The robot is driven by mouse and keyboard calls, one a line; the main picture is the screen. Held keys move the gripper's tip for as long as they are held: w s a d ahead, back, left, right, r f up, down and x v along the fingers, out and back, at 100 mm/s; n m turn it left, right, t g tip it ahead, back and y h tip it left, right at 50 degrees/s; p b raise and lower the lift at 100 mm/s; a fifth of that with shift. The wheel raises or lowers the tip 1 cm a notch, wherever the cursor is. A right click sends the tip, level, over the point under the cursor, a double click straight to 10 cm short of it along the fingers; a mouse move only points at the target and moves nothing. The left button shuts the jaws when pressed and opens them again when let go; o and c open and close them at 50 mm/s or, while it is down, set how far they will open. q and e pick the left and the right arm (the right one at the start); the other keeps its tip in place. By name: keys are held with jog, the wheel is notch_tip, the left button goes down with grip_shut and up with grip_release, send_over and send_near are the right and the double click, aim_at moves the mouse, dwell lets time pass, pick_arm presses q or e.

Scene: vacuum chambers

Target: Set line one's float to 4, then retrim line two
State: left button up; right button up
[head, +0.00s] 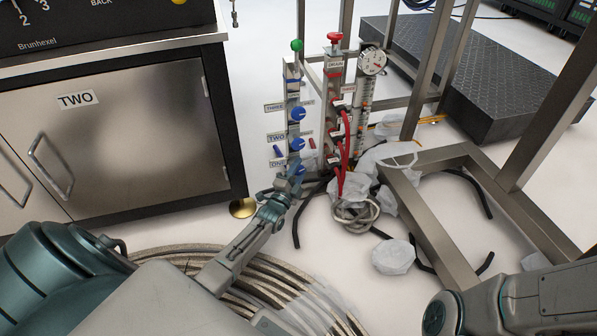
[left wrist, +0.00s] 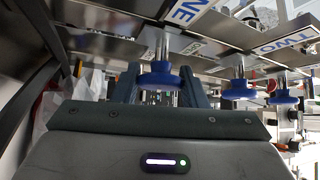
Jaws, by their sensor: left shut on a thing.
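A narrow upright panel with a green top knob carries a column of blue knobs in the head view, beside labels THREE, TWO and ONE. My left gripper (head: 288,182) is at the lowest blue knob (head: 298,170), by the ONE label (head: 277,163). In the left wrist view its fingers (left wrist: 158,90) are shut around the blue knob (left wrist: 160,77) on a metal stem. The line two knob (head: 298,144) is just above it, free; it also shows in the left wrist view (left wrist: 238,89). A scaled tube (head: 364,96) stands to the right; its float is too small to read.
A red-knobbed DRAIN panel (head: 334,66) with red hoses and a round gauge (head: 372,61) stand close right. Coiled hose (head: 265,285), loose black hoses and a steel frame (head: 435,205) crowd the floor. A cabinet marked TWO (head: 150,150) is at left. My right arm shows lower right.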

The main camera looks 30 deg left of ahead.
pick_arm(q)
jog(key=o, duration=1)
jog(key=shift+s, duration=0.15)
jog(key=shift+s+p, duration=0.35)
jog(key=shift+p, duration=0.05)
jog(key=p+v, duration=0.4)
jog(key=v, duration=0.6)
jog(key=shift+w+f, duration=0.1)
jog(key=shift+f, duration=0.05)
